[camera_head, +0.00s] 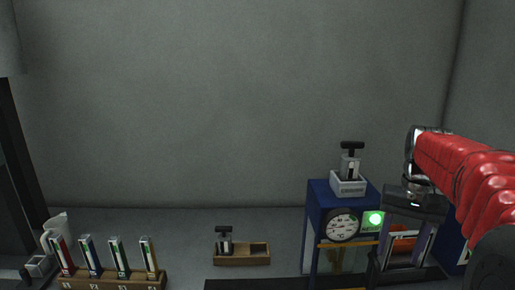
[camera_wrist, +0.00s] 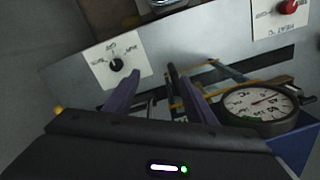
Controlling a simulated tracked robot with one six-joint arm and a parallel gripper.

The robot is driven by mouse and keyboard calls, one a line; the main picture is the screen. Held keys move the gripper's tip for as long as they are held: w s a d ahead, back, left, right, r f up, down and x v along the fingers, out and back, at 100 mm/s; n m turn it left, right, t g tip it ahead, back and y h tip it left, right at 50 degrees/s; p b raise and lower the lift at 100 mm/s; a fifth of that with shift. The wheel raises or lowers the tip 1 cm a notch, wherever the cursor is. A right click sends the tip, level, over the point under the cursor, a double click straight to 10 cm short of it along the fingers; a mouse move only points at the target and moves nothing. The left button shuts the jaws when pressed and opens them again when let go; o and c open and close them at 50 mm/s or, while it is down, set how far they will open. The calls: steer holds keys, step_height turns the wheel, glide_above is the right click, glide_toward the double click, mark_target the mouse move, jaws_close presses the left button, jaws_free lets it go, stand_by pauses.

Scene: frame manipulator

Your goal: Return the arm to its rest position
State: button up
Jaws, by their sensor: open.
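My arm (camera_head: 470,175), red and jointed, reaches in from the right edge of the head view. My gripper (camera_head: 401,262) hangs down from it, in front of the right part of a blue frame. In the wrist view my gripper (camera_wrist: 153,73) shows two purple-grey fingers spread apart. Nothing is seen held between them. The fingers point toward a grey panel with a black knob on a white plate (camera_wrist: 103,51). Whether the fingertips touch anything cannot be told.
A blue cabinet (camera_head: 313,225) carries a round dial gauge (camera_head: 342,226), a green lamp (camera_head: 376,218) and a white tray (camera_head: 348,187) with a black-handled tool. A wooden holder (camera_head: 243,260) and a rack of several coloured tubes (camera_head: 110,281) stand left. A red button (camera_wrist: 288,7) is upper right.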

steer(key=s+a+f+n+t, duration=0.2)
steer(key=s+a+t, duration=0.1)
steer(key=s+a, duration=0.5)
steer(key=s+a+f+n+t, duration=0.2)
steer(key=s+a+n, duration=0.1)
steer(key=s+a, duration=0.6)
steer(key=shift+s+a+f+t, duration=0.25)
steer(key=shift+a+f+t, duration=0.05)
steer(key=shift+f+t, duration=0.1)
stand_by(1.5)
